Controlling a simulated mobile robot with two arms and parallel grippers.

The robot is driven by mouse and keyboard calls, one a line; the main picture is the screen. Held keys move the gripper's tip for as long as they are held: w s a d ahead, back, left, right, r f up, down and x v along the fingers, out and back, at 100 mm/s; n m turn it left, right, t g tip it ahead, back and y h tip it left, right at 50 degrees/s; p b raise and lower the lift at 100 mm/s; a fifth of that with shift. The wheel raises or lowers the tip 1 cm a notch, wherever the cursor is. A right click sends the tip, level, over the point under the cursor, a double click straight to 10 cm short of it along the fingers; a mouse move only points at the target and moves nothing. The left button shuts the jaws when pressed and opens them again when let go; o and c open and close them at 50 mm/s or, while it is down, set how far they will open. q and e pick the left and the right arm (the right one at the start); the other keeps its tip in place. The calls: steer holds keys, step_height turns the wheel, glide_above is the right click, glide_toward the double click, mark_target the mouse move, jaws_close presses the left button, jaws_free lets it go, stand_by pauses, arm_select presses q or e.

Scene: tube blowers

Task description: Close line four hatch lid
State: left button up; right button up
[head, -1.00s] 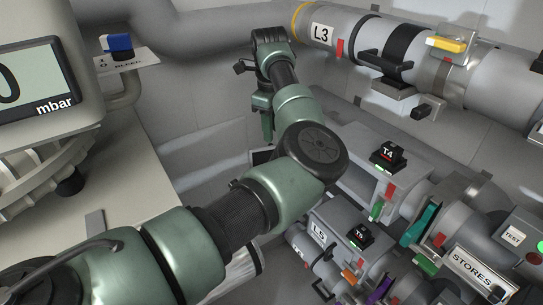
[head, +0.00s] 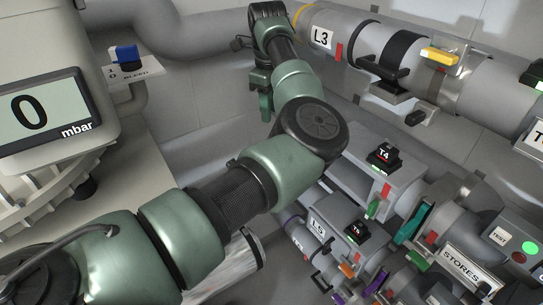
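The line four area is at the right of the head view, where a grey box with a black T4 block (head: 384,155) stands on the middle pipe. No L4 label shows. My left arm covers the left part of that line, and I cannot make out the hatch lid or whether it stands open. My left arm crosses from the lower left to the upper middle. My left gripper (head: 264,92) hangs near its far end, left of the pipes and partly hidden by the arm. Its fingers cannot be made out. My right gripper is not in view.
The L3 pipe (head: 345,42) with a dark clamp (head: 385,72) runs above. The L5 box (head: 330,232) with a T5 block (head: 356,231) lies below. A STORES panel (head: 465,267) is at the lower right. A pressure display (head: 40,112) reading 0 mbar and a blue bleed switch (head: 126,54) are at the left.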

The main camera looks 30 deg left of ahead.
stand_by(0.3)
arm_select(q)
step_height(320, 180, up, 8)
steer(key=b, duration=0.1)
steer(key=shift+s+d+f+b, duration=0.15)
steer(key=shift+s+b, duration=0.2)
steer(key=shift+b, duration=0.05)
